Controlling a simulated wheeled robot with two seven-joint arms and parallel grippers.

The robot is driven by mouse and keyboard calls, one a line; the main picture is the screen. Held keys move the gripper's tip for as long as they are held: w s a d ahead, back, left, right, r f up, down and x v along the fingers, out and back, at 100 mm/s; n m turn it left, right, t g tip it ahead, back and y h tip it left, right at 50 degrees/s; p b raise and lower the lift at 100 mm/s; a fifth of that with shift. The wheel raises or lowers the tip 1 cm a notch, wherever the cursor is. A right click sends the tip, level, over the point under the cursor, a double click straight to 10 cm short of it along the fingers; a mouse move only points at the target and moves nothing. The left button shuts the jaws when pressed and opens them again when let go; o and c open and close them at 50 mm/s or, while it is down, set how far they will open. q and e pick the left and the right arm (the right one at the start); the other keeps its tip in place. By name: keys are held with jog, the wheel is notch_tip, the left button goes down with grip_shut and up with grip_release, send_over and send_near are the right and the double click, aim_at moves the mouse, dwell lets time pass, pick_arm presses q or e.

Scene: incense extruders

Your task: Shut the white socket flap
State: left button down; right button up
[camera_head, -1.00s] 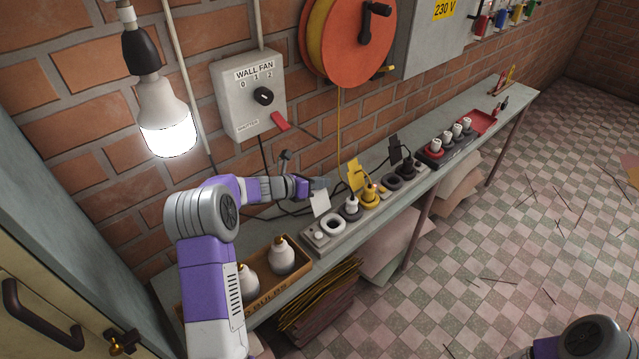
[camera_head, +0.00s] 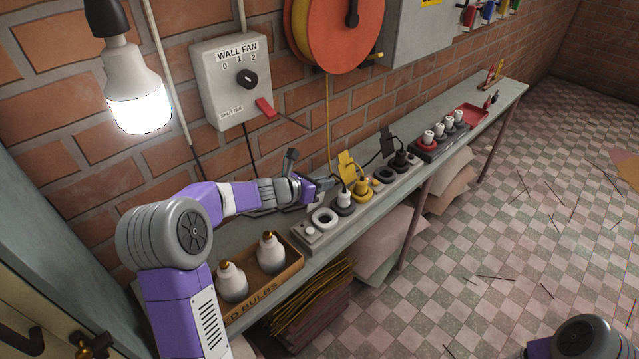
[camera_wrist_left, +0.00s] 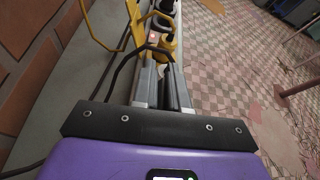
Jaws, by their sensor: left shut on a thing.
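The white socket flap (camera_head: 315,200) stands raised behind the white ring-shaped socket (camera_head: 325,219) on the grey power strip (camera_head: 306,240). Only a small pale part of it shows in the head view; my left gripper covers the rest. My left gripper (camera_head: 328,184) is at the flap, just above and behind the socket. Its fingers also show close together in the left wrist view (camera_wrist_left: 165,85). They are shut on the flap, though the contact itself is hard to see. My right gripper is out of view.
A yellow flap (camera_head: 347,164) and a black flap (camera_head: 387,142) stand raised further along, beside plugs in their sockets. A box with two bulbs (camera_head: 297,262) stands nearer on the bench. The wall fan switch box (camera_head: 208,85) hangs above. Cables run behind the strip.

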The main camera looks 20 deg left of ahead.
pick_arm(q)
jog(key=shift+s+d+f, duration=0.15)
jog(key=shift+d+f, duration=0.15)
jog(key=shift+d, duration=0.25)
jog(key=c, duration=1.3)
grip_release()
jog(key=shift+a, duration=0.15)
jog(key=shift+r, duration=0.1)
